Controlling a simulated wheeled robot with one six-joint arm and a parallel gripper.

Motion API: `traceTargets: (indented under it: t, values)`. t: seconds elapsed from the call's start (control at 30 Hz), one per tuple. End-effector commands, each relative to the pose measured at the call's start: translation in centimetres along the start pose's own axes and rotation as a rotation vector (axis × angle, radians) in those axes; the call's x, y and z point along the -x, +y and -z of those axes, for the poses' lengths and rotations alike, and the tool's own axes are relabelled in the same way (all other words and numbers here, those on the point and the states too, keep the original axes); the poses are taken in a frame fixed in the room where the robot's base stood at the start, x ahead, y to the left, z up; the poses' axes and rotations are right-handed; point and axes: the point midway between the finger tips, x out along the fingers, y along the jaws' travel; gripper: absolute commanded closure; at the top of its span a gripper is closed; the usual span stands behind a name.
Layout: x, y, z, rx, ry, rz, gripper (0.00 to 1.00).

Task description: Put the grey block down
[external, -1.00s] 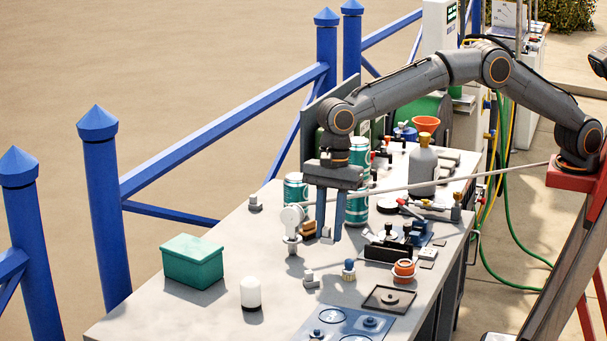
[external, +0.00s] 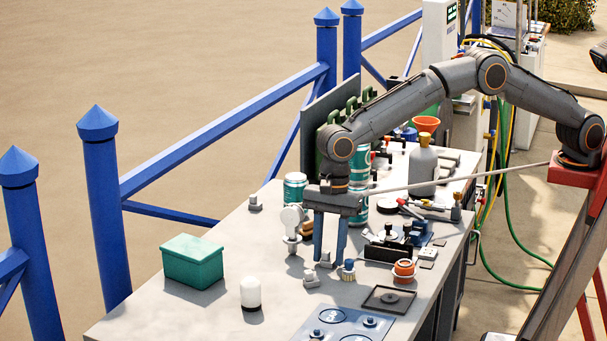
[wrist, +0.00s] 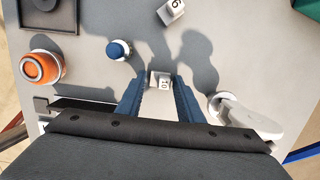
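The grey block (external: 325,260) stands on the table below and between the fingers of my gripper (external: 329,257). In the wrist view the grey block (wrist: 161,81), with a dark "10" on a pale face, shows between the two blue fingertips of my gripper (wrist: 160,82). The fingers are spread a little wider than the block, with a narrow gap beside it. A second grey block (external: 310,279) stands nearby to the front left; it shows in the wrist view with a "6" (wrist: 171,11).
A black tray (external: 389,299), a white jar (external: 251,293) and a green box (external: 192,262) stand further off. The table's front left is mostly clear.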

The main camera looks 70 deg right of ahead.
Motion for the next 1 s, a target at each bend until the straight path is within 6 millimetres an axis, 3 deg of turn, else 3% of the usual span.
traceTargets:
  t: [0.47,1.0]
  values:
    - [1.0,-0.1,-0.1,0.000,-0.002,0.001,0.57]
    - [10.6,0.0,-0.1,0.000,-0.001,0.001,0.57]
